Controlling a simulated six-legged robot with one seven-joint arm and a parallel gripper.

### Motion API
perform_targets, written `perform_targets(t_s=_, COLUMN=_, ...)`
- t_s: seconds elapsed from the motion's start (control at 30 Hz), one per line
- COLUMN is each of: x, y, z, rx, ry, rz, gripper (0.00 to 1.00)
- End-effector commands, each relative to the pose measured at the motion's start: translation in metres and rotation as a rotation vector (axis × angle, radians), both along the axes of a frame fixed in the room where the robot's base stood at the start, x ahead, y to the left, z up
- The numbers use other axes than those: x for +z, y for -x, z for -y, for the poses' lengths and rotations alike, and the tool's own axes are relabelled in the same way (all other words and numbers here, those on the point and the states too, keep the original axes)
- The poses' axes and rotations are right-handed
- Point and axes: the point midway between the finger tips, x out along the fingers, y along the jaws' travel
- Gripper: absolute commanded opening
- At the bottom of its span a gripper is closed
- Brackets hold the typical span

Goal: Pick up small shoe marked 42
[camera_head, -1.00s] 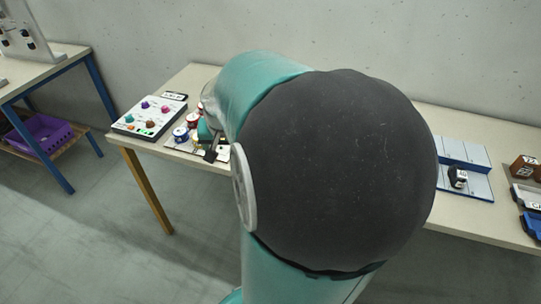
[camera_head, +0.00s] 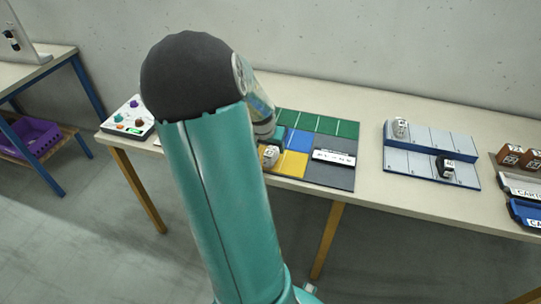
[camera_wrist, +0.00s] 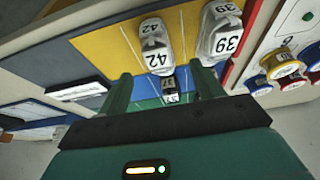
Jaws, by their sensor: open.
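In the wrist view, a pale shoe marked 42 (camera_wrist: 155,50) lies on the yellow panel of the sorting mat, just past my fingertips. A similar pale shoe marked 39 (camera_wrist: 219,40) lies to its right. A smaller dark shoe or block (camera_wrist: 168,86) with a white number label, not clearly legible, shows between my fingers. My gripper (camera_wrist: 160,70) is open, with green fingers either side of that small item and nothing held. In the head view, one pale shoe (camera_head: 270,156) shows on the yellow panel beside my arm; my fingers are hidden there.
The mat has green (camera_head: 325,124), blue, yellow and grey panels and a white label plate (camera_head: 333,157). A grey-blue rack (camera_head: 405,163) with a pale and a dark shoe stands to the right. Boxes (camera_head: 510,155) and cartons sit at the far right. A button panel (camera_head: 130,117) is at left.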

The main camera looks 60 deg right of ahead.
Motion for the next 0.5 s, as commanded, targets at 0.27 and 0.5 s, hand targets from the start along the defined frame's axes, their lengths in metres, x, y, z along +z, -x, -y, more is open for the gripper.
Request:
perform_targets(t_s=0.27, x=-0.034, y=0.000, z=0.012, rx=-0.003, ry=-0.002, rz=-0.002, gripper=0.66)
perform_targets(t_s=0.5, x=-0.049, y=-0.002, z=0.018, rx=0.000, ry=0.000, rz=0.000, gripper=0.66)
